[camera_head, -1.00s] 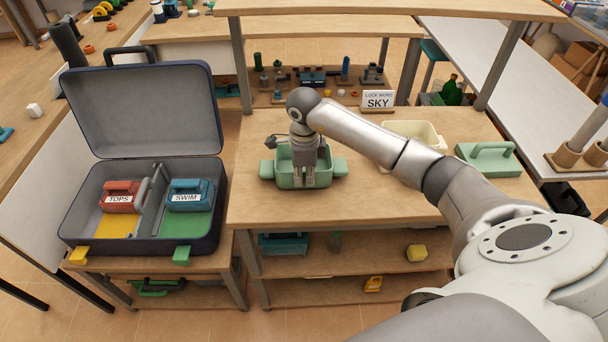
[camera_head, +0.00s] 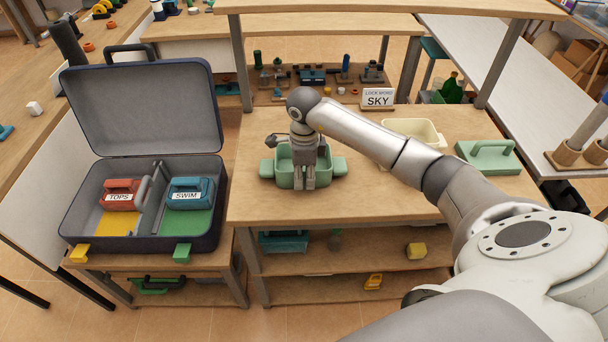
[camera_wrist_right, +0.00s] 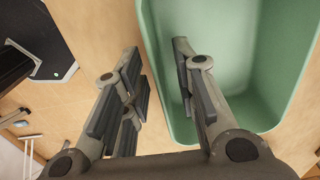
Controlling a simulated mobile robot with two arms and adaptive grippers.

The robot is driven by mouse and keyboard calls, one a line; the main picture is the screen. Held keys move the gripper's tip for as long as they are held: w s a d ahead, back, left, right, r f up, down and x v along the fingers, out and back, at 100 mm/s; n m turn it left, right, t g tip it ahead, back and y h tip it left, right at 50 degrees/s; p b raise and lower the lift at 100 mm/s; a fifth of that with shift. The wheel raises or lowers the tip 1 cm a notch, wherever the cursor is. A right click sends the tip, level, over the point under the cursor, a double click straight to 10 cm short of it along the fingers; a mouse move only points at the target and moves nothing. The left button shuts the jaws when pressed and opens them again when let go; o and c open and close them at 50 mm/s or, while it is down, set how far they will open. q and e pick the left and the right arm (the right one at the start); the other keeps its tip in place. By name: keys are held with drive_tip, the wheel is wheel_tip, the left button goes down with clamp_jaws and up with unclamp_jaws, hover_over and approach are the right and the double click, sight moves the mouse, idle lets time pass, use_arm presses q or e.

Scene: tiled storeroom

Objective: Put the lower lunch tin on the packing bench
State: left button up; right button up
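A green lunch tin (camera_head: 284,178) with a tab at each end sits open on the wooden bench (camera_head: 370,203). It also fills the upper right of the right wrist view (camera_wrist_right: 215,75). My right gripper (camera_head: 304,184) points down at the tin's near long wall. In the right wrist view my right gripper (camera_wrist_right: 157,50) is open, with one finger outside the wall and one inside. The wall shows between the fingers, with gaps. A cream tin (camera_head: 432,132) is partly hidden behind my right arm. A green lid with a handle (camera_head: 487,157) lies at the right. My left gripper is out of view.
An open suitcase (camera_head: 140,240) with a red TOPS block (camera_head: 122,194) and a blue SWIM block (camera_head: 190,193) stands at left. A SKY sign (camera_head: 378,98) stands at the bench's back. Shelves below hold a yellow block (camera_head: 416,252). The bench front right is clear.

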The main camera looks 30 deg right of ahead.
wheel_tip(320, 180, up, 12)
drive_tip(key=b, duration=0.1)
drive_tip(key=shift+s, duration=0.1)
idle(0.5)
